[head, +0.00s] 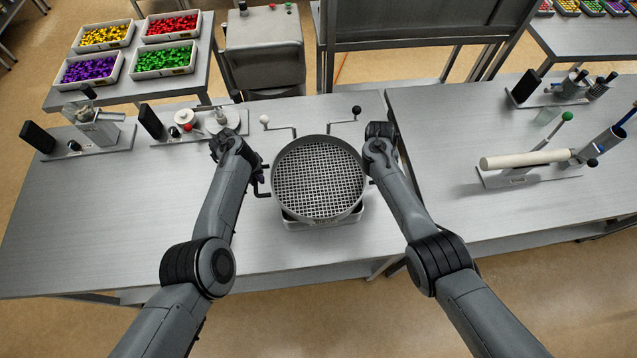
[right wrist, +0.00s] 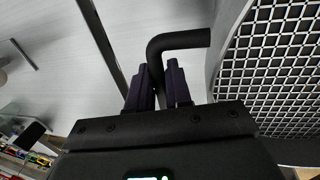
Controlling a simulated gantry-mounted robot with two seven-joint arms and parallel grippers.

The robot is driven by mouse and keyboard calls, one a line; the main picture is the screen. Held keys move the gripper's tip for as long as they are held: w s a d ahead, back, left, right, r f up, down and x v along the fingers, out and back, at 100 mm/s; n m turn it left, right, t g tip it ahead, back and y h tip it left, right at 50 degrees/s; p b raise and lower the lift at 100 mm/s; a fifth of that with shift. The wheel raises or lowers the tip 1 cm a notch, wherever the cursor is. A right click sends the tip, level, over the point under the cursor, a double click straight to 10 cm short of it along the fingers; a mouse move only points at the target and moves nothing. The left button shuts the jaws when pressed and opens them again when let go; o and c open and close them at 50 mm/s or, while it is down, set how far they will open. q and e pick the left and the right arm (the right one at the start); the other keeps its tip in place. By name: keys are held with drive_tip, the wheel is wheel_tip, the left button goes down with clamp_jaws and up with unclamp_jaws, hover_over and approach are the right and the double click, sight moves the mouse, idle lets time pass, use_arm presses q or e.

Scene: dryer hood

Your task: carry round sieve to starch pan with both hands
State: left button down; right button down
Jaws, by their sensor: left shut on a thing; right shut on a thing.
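The round sieve (head: 318,178), a grey ring with a square mesh, is in the middle of the head view, above a pale shallow pan (head: 322,222). That pan looks like the starch pan; most of it is hidden under the sieve, and I cannot tell whether they touch. My left gripper (head: 259,176) is at the sieve's left side, shut on its black handle. My right gripper (right wrist: 158,82) is shut on the other bent black handle (right wrist: 180,40), with a finger on each side. The sieve's mesh (right wrist: 278,75) fills the right of the right wrist view.
Two bent rods with a white knob (head: 264,119) and a black knob (head: 356,110) stand behind the sieve. Bench devices (head: 95,130) sit at the back left; a roller device (head: 525,160) is on the right table. The front left tabletop is clear.

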use_arm(q)
drive_tip(key=c, duration=1.5)
unclamp_jaws()
drive_tip(key=shift+f, duration=0.25)
use_arm(e)
drive_tip(key=c, duration=1.5)
unclamp_jaws()
drive_tip(key=shift+f, duration=0.2)
use_arm(q)
drive_tip(key=o, duration=0.5)
drive_tip(key=shift+c, duration=0.2)
use_arm(e)
drive_tip(key=o, duration=0.5)
drive_tip(key=shift+c, duration=0.2)
use_arm(q)
drive_tip(key=shift+r, duration=0.2)
use_arm(e)
drive_tip(key=shift+w+r, duration=0.1)
drive_tip(key=shift+r, duration=0.1)
use_arm(q)
wheel_tip(320, 180, up, 12)
drive_tip(key=a, duration=0.2)
drive_tip(key=shift+a+f, duration=0.15)
drive_tip(key=shift+f, duration=0.1)
use_arm(e)
wheel_tip(320, 180, up, 12)
drive_tip(key=a, duration=0.2)
drive_tip(key=shift+a+f, duration=0.15)
drive_tip(key=shift+f, duration=0.1)
